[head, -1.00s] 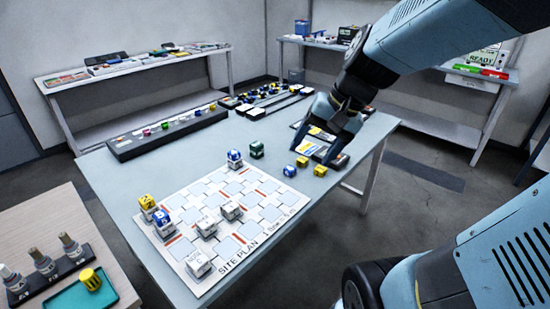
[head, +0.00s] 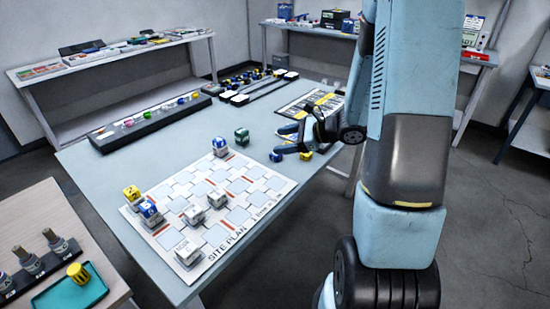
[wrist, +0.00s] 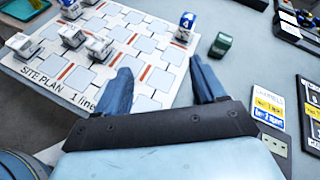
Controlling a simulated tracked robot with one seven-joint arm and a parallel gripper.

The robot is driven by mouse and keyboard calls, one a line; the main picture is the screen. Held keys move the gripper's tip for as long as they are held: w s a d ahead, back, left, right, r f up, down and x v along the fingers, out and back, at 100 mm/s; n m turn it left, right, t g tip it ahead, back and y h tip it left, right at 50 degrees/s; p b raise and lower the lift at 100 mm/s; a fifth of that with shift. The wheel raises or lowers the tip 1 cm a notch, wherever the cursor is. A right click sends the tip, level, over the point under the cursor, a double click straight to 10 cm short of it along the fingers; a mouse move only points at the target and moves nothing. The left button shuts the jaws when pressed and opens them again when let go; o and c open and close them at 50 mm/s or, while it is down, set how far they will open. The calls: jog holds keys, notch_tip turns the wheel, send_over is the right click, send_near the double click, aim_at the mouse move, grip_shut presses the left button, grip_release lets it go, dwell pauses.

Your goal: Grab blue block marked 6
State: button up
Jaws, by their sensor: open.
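My gripper (head: 280,140) is open and empty above the table near the site plan's right corner. Its two blue fingers (wrist: 162,82) are spread in the wrist view. That one seems to read 4 in the wrist view (wrist: 187,20). I cannot tell which block bears a 6.
The site plan (head: 258,198) carries white blocks (head: 187,250). A green block (head: 241,136) stands beyond it and a yellow block (head: 306,155) lies by my gripper. A black rack (head: 150,125) and label cards (wrist: 268,105) also lie on the table.

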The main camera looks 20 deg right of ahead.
jog(key=w+d+f+m+t+h, duration=0.1)
jog(key=d+f+m, duration=0.1)
jog(key=f, duration=0.1)
jog(key=w+d+f+m+t+h, duration=0.1)
jog(key=d+f+m, duration=0.2)
jog(key=f, duration=0.1)
jog(key=w+d+f+m+t+h, duration=0.1)
jog(key=d+f+m, duration=0.1)
jog(key=d+f, duration=0.1)
jog(key=shift+w+f+m+t, duration=0.25)
jog(key=shift+w+m+t, duration=0.15)
jog(key=shift+w+d+f, duration=0.1)
jog(key=shift+w+f, duration=0.05)
jog(key=shift+f, duration=0.05)
jog(key=x, duration=1.3)
jog(key=shift+w, duration=0.35)
jog(key=c, duration=1)
jog(key=shift+c, duration=0.2)
